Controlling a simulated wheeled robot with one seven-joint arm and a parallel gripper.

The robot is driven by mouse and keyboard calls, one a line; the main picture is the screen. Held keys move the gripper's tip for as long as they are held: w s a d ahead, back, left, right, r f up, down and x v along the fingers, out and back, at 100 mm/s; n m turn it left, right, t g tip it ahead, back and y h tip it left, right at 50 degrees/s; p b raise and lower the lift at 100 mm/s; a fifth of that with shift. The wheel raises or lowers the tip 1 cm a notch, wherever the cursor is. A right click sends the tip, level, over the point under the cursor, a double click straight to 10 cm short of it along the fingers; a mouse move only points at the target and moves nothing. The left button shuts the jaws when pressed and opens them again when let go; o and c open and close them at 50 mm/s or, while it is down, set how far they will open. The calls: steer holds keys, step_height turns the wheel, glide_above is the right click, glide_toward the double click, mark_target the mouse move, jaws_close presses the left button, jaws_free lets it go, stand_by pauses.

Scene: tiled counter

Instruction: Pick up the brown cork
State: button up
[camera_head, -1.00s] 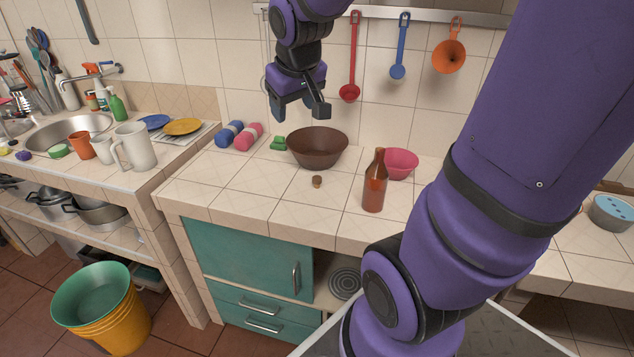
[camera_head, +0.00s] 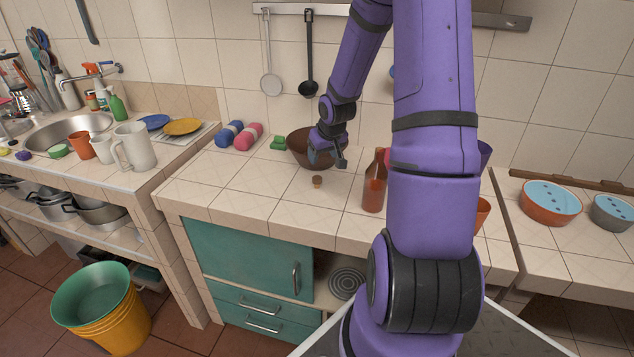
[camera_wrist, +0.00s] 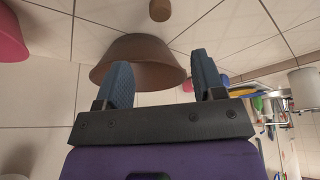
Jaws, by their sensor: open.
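The brown cork (camera_head: 317,181) stands on the tiled counter in front of the brown bowl (camera_head: 299,150). My gripper (camera_head: 327,160) is above the counter, in front of part of the bowl and a little up and right of the cork in the head view. In the wrist view its two fingers (camera_wrist: 161,80) are apart with nothing held between them. The cork is clear of the fingers.
A reddish-brown bottle (camera_head: 374,182) stands right of the cork, partly close to my arm. Green (camera_head: 278,143), pink (camera_head: 248,136) and blue (camera_head: 229,133) items lie left of the bowl. The counter left and front of the cork is bare.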

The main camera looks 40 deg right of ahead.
mark_target(317, 177)
steer(key=x, duration=0.6)
steer(key=shift+s+d+f, duration=0.1)
steer(key=shift+d+f, duration=0.2)
steer(key=shift+f, duration=0.05)
steer(key=x, duration=0.2)
steer(key=a+x, duration=0.1)
steer(key=x, duration=0.1)
steer(key=shift+s+f, duration=0.15)
steer(key=shift+w+d+f, duration=0.15)
steer(key=shift+w+f, duration=0.15)
steer(key=shift+f, duration=0.35)
steer(key=c, duration=1)
